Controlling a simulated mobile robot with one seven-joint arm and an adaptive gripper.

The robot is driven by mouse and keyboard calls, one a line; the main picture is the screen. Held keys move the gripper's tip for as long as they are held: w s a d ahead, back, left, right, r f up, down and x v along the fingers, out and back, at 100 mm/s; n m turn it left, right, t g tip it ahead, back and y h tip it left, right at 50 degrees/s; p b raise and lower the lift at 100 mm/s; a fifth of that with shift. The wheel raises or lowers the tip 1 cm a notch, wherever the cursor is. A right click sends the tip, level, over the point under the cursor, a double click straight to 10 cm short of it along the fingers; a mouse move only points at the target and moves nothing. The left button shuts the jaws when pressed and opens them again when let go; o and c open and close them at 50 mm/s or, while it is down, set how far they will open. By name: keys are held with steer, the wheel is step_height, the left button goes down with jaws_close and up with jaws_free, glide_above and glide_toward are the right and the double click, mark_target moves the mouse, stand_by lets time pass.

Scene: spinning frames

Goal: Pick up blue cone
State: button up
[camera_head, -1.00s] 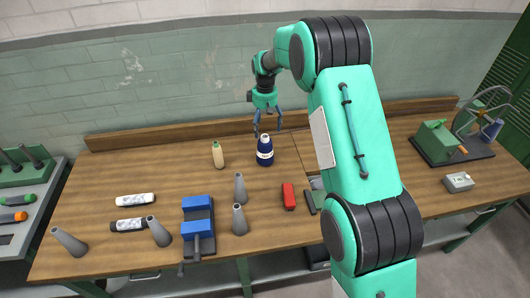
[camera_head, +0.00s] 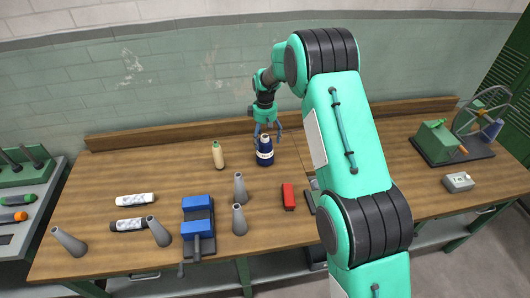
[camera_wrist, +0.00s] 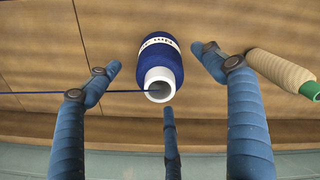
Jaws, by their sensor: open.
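The blue cone (camera_head: 265,153) is a dark blue spool of thread with a white label band and a pale hollow tip. It stands upright toward the back of the wooden bench in the head view. In the wrist view the blue cone (camera_wrist: 158,62) lies between the spread fingers, its white tip facing the camera and a blue thread running left. My gripper (camera_head: 267,135) is open, with blue fingers pointing down just above and around the cone's top. In the wrist view my gripper (camera_wrist: 160,80) has fingers left, right and below the cone, with gaps visible between them and it.
A beige cone (camera_head: 217,156) stands to the left and also shows in the wrist view (camera_wrist: 280,70). A blue vise (camera_head: 198,220), several grey cones, two lying spools and a red block (camera_head: 288,197) lie nearer the front. A winding machine (camera_head: 450,140) stands at right.

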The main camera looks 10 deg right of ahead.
mark_target(265, 145)
steer(key=shift+f, duration=2.55)
steer(key=c, duration=1.7)
steer(key=shift+o, duration=0.2)
steer(key=shift+w+r, duration=0.1)
steer(key=shift+r, duration=0.05)
steer(key=shift+r, duration=4.95)
